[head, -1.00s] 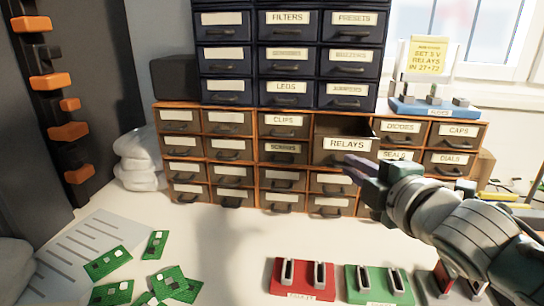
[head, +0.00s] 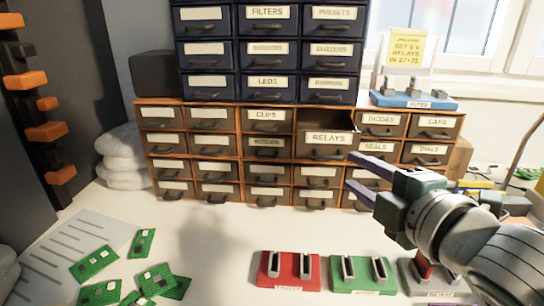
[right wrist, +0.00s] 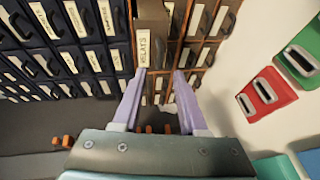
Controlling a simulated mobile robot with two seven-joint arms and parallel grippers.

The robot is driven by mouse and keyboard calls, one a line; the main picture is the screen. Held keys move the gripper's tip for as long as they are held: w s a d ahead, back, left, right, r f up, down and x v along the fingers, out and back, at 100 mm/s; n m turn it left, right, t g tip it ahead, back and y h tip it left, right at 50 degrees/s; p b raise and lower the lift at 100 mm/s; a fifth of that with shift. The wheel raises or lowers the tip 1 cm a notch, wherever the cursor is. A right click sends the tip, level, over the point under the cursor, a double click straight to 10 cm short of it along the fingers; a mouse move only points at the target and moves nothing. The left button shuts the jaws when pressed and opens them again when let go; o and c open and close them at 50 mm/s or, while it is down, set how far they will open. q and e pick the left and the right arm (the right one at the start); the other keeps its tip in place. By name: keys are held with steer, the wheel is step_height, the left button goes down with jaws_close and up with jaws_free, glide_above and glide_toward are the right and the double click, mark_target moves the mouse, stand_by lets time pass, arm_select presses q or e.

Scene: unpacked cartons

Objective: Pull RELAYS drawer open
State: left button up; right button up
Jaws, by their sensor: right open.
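The RELAYS drawer (head: 328,140) stands out from the brown lower cabinet, with its open top showing dark behind the label. Its handle shows below the label in the head view. The drawer also shows in the right wrist view (right wrist: 151,40), just ahead of the fingers. My right gripper (head: 351,169) is open and empty, to the right of the drawer front and apart from its handle. Its two purple fingers (right wrist: 160,76) are spread in the right wrist view. My left gripper is not in view.
Dark drawers (head: 267,49) are stacked above. A blue stand (head: 414,100) with a yellow note (head: 406,47) sits on the cabinet's right. Red (head: 289,270) and green (head: 362,274) holders stand in front, with green boards (head: 94,263) at left. The middle tabletop is clear.

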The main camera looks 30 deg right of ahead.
steer(key=v, duration=0.3)
steer(key=shift+s+r, duration=0.1)
steer(key=shift+s, duration=0.1)
stand_by(0.3)
steer(key=s+a+r+m+g+y+p, duration=0.1)
steer(key=s+a+r+m+g+p, duration=0.1)
steer(key=s+a+m+g+p, duration=0.55)
steer(key=s+a+r+m+g+y+p, duration=0.2)
steer(key=s+a+r+m+g+p, duration=0.25)
steer(key=s, duration=0.55)
step_height(320, 180, up, 35)
steer(key=d+m+p, duration=0.1)
steer(key=d+p, duration=0.1)
steer(key=p, duration=3.5)
steer(key=shift+s+r, duration=0.2)
steer(key=shift+r, duration=0.05)
